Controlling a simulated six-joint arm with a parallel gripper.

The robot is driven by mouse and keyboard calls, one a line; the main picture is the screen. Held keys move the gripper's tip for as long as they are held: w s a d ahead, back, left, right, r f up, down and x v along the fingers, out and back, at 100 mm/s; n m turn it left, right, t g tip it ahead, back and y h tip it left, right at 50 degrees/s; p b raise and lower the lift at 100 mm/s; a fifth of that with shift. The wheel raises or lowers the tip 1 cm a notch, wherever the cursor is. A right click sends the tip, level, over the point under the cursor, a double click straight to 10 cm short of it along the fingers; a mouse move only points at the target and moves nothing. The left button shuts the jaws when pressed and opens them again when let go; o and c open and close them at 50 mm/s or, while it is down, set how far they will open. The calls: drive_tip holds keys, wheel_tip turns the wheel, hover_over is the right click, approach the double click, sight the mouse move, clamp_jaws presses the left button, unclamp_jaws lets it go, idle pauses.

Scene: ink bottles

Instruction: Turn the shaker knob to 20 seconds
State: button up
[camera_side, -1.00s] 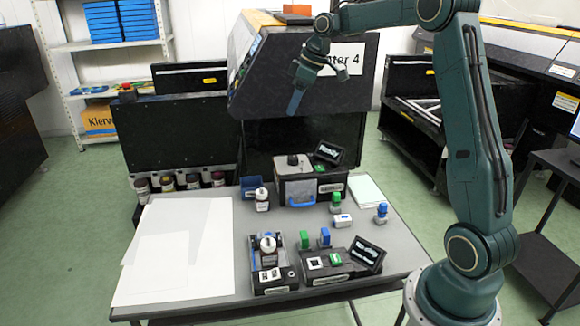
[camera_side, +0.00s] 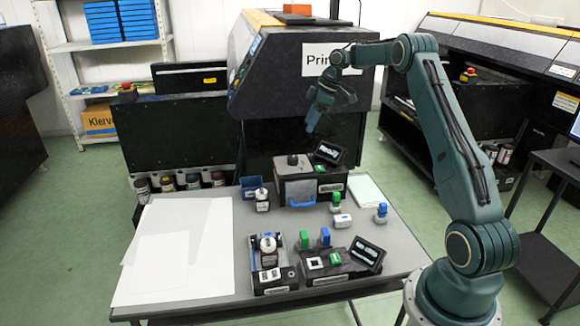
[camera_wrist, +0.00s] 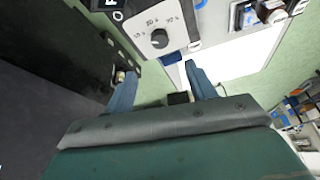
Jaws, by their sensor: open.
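The shaker knob (camera_side: 292,160) is a small dark round knob on the pale top of a dark box (camera_side: 329,188) with a blue handle. In the wrist view the knob (camera_wrist: 159,39) sits on a white panel (camera_wrist: 185,22) with small seconds marks along one side. I cannot read its pointer surely. My gripper (camera_side: 312,127) hangs above and slightly right of the knob in the side view, fingers down and apart from it. In the wrist view my open fingers (camera_wrist: 160,74) show with nothing between them, and the knob lies beyond their tips.
A tilted display (camera_side: 329,153) stands at the box's back right. A bottle (camera_side: 262,200) and a blue bin (camera_side: 250,186) stand left of the box. Stamps (camera_side: 336,202) stand at right. A front device (camera_side: 268,262) holds a bottle. The printer (camera_side: 285,80) rises behind.

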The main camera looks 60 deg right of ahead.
sight(293, 158)
drive_tip(key=x, duration=1.3)
drive_tip(key=shift+f, duration=0.3)
drive_tip(key=c, duration=1)
